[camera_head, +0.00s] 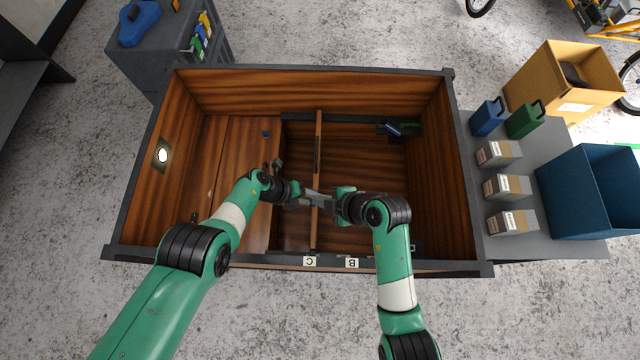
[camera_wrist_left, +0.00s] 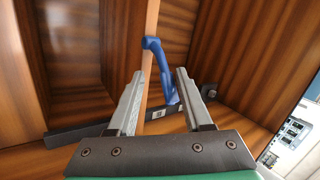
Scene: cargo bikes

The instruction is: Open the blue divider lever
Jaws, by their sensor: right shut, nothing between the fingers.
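A blue lever (camera_wrist_left: 164,72) shows in the left wrist view, upright against the edge of the wooden divider (camera_wrist_left: 150,35), its foot near a dark rail. My left gripper (camera_wrist_left: 160,73) is open, its two grey fingers on either side of the lever; I cannot tell whether they touch it. In the head view the divider (camera_head: 319,140) crosses the wooden cargo box, and I cannot make out this lever behind the grippers. My right gripper (camera_head: 322,198) is shut and empty, over the divider close to my left gripper.
The cargo box (camera_head: 310,78) has high walls around both arms. Labels C (camera_head: 309,261) and B (camera_head: 351,263) mark the front rim. A grey side table (camera_head: 462,150) carries canisters and small boxes.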

